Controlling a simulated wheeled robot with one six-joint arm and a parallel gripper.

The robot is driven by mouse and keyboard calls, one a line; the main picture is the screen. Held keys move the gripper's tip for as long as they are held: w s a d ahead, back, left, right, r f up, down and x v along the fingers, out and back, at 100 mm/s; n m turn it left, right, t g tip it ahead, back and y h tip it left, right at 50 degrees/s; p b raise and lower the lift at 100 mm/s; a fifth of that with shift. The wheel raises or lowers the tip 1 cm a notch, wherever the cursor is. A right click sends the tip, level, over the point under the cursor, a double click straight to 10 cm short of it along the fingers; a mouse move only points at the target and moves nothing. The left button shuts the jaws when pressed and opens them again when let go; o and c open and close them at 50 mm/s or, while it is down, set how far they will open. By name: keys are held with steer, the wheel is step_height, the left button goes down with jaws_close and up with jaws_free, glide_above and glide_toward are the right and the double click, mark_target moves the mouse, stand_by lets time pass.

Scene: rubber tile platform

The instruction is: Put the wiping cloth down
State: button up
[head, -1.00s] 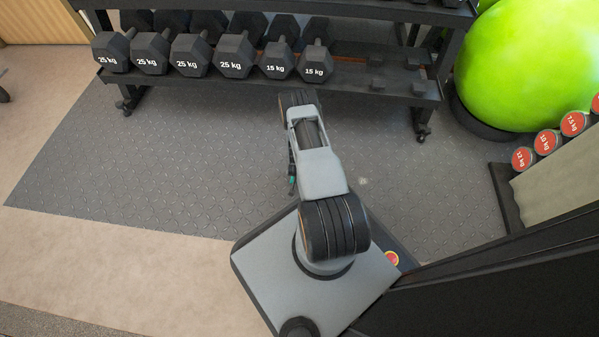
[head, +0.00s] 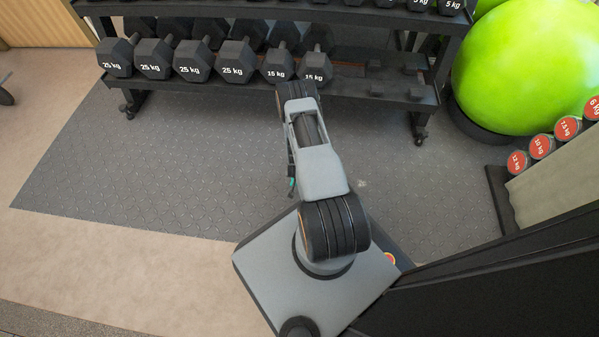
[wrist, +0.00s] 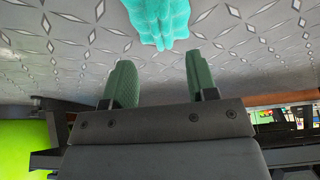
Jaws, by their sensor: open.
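The wiping cloth (wrist: 160,20) is a crumpled teal piece at the top of the wrist view, over the grey patterned floor tiles. Its upper part is cut off by the frame edge. My gripper (wrist: 159,58) shows two green fingers spread wide, with nothing between them. The cloth is beyond the fingertips and apart from them. I cannot tell whether it rests fully on the floor. In the head view my arm hides the gripper and most of what is under it; only a small teal bit shows beside the arm.
A dumbbell rack (head: 345,85) with several black dumbbells stands just beyond my arm. A large green ball (head: 530,65) and red-ended dumbbells (head: 541,146) are at the right. The grey rubber tile floor (head: 150,150) is clear to the left of my arm.

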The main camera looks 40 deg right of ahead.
steer(key=w+a+r+n+y+p, duration=0.1)
steer(key=w+a+r, duration=0.15)
steer(key=r, duration=0.95)
steer(key=w+a+r+n+y, duration=0.15)
steer(key=a+r, duration=0.25)
steer(key=r, duration=0.7)
steer(key=w+a+r+n+p, duration=0.15)
steer(key=a+r, duration=0.25)
steer(key=r, duration=0.8)
steer(key=s+a+r+n, duration=0.2)
steer(key=s+a+r, duration=0.1)
steer(key=s+r, duration=0.4)
steer(key=s+a+r+n, duration=0.2)
steer(key=s+a+r, duration=0.2)
steer(key=s+r, duration=0.4)
step_height(320, 180, up, 3)
steer(key=shift+a+r+n+g, duration=0.2)
steer(key=shift+a+n+g, duration=0.1)
steer(key=shift+n, duration=0.1)
steer(key=shift+y, duration=0.25)
